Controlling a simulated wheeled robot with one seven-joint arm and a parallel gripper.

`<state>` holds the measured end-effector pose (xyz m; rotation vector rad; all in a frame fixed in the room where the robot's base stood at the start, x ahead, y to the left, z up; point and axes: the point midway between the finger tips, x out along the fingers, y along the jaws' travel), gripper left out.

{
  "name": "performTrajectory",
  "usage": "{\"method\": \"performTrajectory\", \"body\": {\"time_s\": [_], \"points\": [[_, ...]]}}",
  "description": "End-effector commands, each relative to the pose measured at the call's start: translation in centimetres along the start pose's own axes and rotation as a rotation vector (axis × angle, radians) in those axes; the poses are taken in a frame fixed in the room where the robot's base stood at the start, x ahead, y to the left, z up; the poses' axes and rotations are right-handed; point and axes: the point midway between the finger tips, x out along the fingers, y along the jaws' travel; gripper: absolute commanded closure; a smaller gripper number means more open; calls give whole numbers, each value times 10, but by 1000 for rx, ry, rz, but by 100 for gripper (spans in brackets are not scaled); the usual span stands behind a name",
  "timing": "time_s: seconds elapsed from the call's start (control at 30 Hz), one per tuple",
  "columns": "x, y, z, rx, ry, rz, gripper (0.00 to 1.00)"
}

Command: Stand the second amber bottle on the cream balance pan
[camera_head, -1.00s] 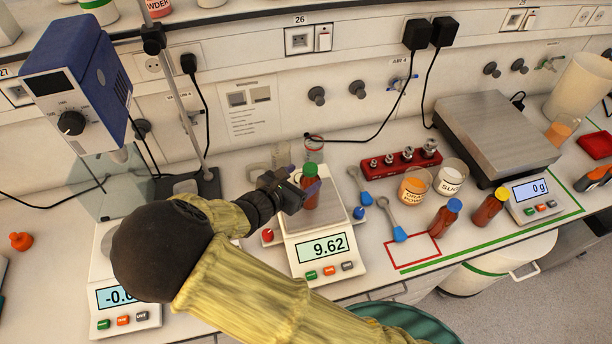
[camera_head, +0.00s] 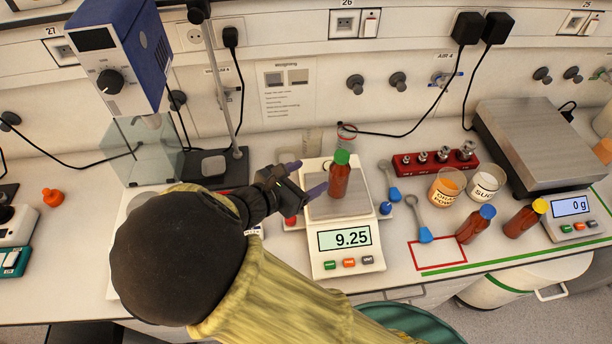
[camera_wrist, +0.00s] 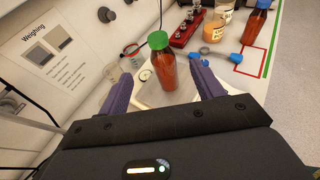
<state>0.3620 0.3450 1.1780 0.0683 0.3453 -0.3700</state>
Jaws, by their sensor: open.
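An amber bottle with a green cap (camera_head: 339,178) stands upright on the steel pan of the cream balance (camera_head: 325,208), whose display reads 9.25. My gripper (camera_head: 303,178) is open and empty just left of this bottle, its purple fingers pointing towards it. In the wrist view the green-capped bottle (camera_wrist: 163,70) shows ahead, between and beyond the open fingers, apart from them. An amber bottle with a blue cap (camera_head: 474,226) and one with a yellow cap (camera_head: 524,220) stand on the bench to the right.
A red-outlined square (camera_head: 438,268) on the bench is empty. Blue-handled spoons (camera_head: 424,232), beakers of orange powder (camera_head: 445,188) and sugar (camera_head: 485,186), and a red weight block (camera_head: 436,162) stand right of the balance. A stand with a rod (camera_head: 212,168) rises behind my arm.

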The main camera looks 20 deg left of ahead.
Motion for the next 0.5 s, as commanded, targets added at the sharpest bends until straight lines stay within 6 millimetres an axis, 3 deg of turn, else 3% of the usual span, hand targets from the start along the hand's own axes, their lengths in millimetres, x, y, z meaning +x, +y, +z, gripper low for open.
{"method": "performTrajectory", "body": {"time_s": [0.37,0.5], "points": [[0,0,0,0,0,0,33],[9,-8,1,28,25,-33,33]]}}
